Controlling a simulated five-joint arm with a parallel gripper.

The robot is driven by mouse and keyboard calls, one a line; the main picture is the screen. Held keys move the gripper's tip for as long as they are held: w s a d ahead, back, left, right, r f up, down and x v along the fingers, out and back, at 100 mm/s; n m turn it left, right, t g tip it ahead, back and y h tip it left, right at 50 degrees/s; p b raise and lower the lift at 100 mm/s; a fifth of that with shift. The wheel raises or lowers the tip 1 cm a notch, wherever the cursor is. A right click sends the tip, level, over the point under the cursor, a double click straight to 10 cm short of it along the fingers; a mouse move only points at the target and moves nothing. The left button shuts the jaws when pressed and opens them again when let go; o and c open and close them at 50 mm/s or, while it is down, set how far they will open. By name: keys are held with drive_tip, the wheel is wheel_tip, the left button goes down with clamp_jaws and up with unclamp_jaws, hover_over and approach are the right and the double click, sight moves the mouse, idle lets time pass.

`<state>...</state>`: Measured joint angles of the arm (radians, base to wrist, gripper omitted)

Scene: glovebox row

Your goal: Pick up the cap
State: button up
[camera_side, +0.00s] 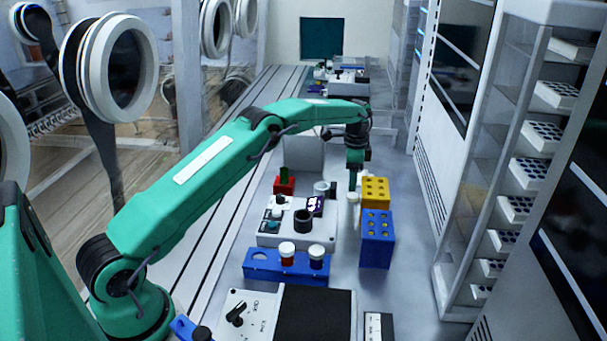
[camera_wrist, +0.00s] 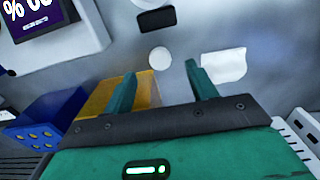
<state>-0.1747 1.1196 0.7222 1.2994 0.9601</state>
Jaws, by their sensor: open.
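A small round white disc that looks like the cap (camera_wrist: 160,59) lies on the grey bench in the wrist view. My gripper (camera_wrist: 160,70) is open, with its two green fingers apart and nothing between them. The disc appears just beyond the fingertips, roughly centred between them. In the side view my gripper (camera_side: 353,183) points down over the bench beside the yellow block. I cannot pick out the cap for sure in the side view; pale shapes sit close around the fingers there.
A yellow block (camera_side: 375,189) and a blue block (camera_side: 377,246) with holes stand close to my gripper. A white device (camera_side: 268,240) with a small screen is to the left. A blue rack (camera_side: 258,268) holds two white-capped vials. A white piece (camera_wrist: 223,66) lies right of the disc.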

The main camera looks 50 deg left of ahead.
sight(350, 195)
drive_tip(key=shift+s+f, duration=0.1)
drive_tip(key=shift+f, duration=2.35)
drive_tip(key=c, duration=1.1)
